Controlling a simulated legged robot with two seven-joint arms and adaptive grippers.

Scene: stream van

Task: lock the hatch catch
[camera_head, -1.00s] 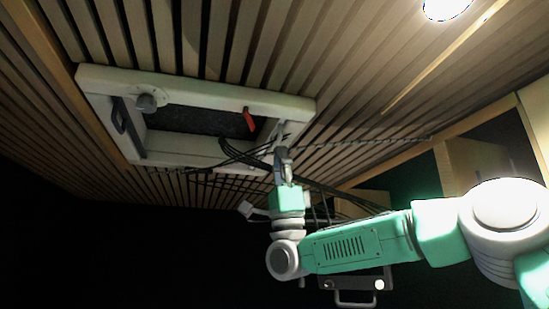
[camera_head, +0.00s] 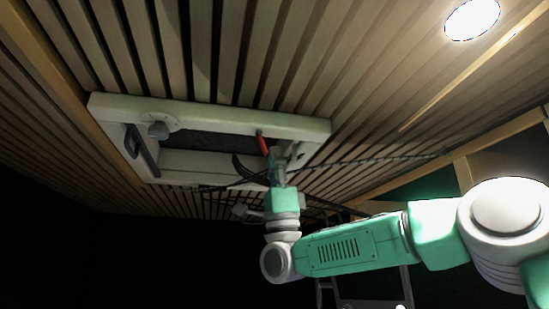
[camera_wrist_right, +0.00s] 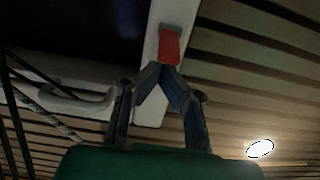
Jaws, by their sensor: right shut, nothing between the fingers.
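The hatch is a white frame (camera_head: 220,116) around a dark opening in the slatted ceiling. The red catch (camera_head: 263,146) hangs on the frame's near-right part, tilted in the head view. In the right wrist view the red catch (camera_wrist_right: 169,47) is on a pale bar, just beyond my fingertips. My right gripper (camera_head: 276,156) is beside the catch's lower end. Its dark fingers (camera_wrist_right: 162,68) are shut with nothing between them. The tips appear at or very close to the catch's end; I cannot tell whether they touch. My left gripper is out of view.
A grey round knob (camera_head: 158,130) and a dark handle (camera_head: 141,148) are at the frame's left side. Dark cables (camera_head: 248,170) run behind my right gripper. A bright ceiling lamp (camera_head: 472,19) is at upper right. The area below the hatch is dark.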

